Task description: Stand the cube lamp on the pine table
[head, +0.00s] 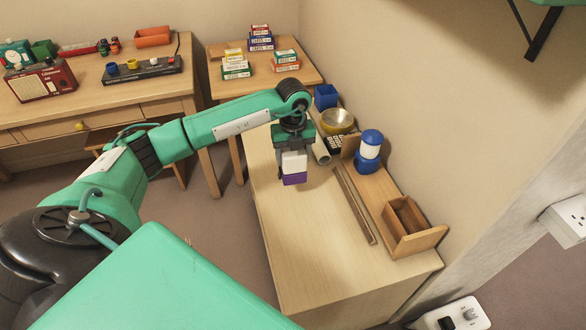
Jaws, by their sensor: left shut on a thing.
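My left gripper (293,146) points down, shut on the cube lamp (294,168), a small block with a white upper part and a purple lower part. The gripper covers the lamp's top. The lamp is upright over the far left part of a light wood surface (305,235); I cannot tell whether it touches it. A small light wood table (219,89) stands behind, bearing several coloured boxes. I cannot tell by name which of these is the pine table. My right gripper is not in view.
A raised ledge along the wall holds a blue-and-white lantern (369,147), a wooden tray (407,222), a brass bowl (336,121) and a blue cup (325,97). A thin wooden strip (355,205) lies before it. The near light wood surface is clear. A desk (95,103) stands left.

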